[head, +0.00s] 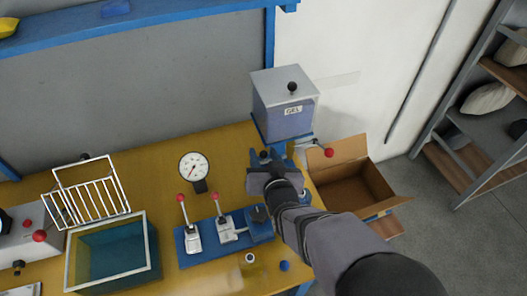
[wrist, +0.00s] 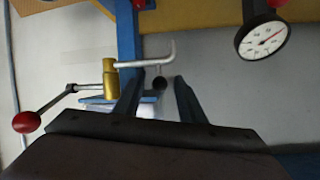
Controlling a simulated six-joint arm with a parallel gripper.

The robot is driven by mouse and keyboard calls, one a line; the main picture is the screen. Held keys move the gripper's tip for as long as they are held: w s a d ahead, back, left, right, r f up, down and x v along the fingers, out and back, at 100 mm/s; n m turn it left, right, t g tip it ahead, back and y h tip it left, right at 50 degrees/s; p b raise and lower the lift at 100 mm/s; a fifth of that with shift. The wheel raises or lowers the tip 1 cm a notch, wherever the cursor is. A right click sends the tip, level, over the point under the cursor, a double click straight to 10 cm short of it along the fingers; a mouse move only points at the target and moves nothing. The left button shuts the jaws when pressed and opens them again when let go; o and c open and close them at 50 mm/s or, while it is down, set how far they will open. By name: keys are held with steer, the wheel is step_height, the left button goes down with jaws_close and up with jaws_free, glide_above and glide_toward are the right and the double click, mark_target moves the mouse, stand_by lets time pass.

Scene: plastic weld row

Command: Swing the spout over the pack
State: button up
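The spout (wrist: 150,60) is a thin silver pipe with a bent end, joined to a brass valve body (wrist: 110,78) in the wrist view. A small black knob (wrist: 160,83) hangs from it. My gripper (wrist: 160,92) is open, with the knob between or just beyond its fingertips; contact is unclear. In the head view, my gripper (head: 268,158) is just in front of the grey tank labelled GEL (head: 284,117) and hides most of the spout. The valve lever's red ball (head: 328,152) shows to its right. I cannot clearly identify the pack.
A dial gauge (head: 195,167) stands left of my gripper. Two red-knobbed lever units (head: 192,238) (head: 227,229) are in front. A water tank (head: 108,255) and wire rack (head: 90,200) are at left. An open cardboard box (head: 355,190) is right of the yellow bench (head: 150,170).

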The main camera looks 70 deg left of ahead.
steer(key=shift+a+f, duration=0.25)
steer(key=shift+a, duration=0.2)
steer(key=shift+c, duration=0.3)
jaws_close()
